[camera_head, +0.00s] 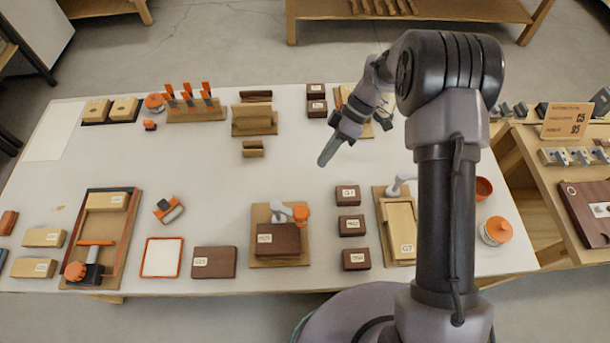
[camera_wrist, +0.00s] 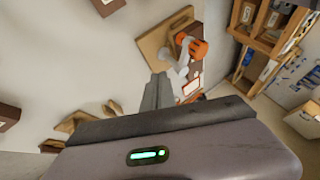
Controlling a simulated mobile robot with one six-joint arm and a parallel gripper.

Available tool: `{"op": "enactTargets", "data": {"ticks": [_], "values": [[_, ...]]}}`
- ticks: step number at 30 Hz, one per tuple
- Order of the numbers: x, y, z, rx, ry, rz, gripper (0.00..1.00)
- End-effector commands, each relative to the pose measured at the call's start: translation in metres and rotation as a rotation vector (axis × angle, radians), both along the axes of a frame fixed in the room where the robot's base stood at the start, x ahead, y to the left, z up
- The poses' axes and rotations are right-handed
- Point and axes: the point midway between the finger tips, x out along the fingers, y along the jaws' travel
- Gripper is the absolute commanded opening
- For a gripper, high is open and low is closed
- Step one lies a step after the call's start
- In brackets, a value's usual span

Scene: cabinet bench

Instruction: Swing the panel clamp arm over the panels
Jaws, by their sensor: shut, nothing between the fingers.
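My gripper (camera_head: 325,160) is shut and empty, held above the middle of the bench. Its fingers (camera_wrist: 158,90) also show in the wrist view. Two fixtures with pale clamp arms stand at the near side. One arm (camera_head: 281,208), with an orange knob, is at the far edge of a dark labelled panel (camera_head: 278,240) on a wooden base. The other arm (camera_head: 402,184) is at the far end of light panels (camera_head: 401,226); its right end is hidden by my arm.
Dark labelled blocks (camera_head: 352,226) stand between the two fixtures. An orange-lidded jar (camera_head: 496,231) is at the right end. A tray with tools (camera_head: 97,242) is at the left.

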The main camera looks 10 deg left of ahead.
Motion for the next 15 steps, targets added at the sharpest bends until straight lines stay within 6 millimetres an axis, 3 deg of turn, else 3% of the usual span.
{"op": "enactTargets", "data": {"ticks": [11, 15], "values": [[-0.001, 0.002, -0.008, 0.017, 0.002, 0.027, 0.00], [-0.008, 0.009, -0.021, 0.016, 0.003, 0.027, 0.00]]}}
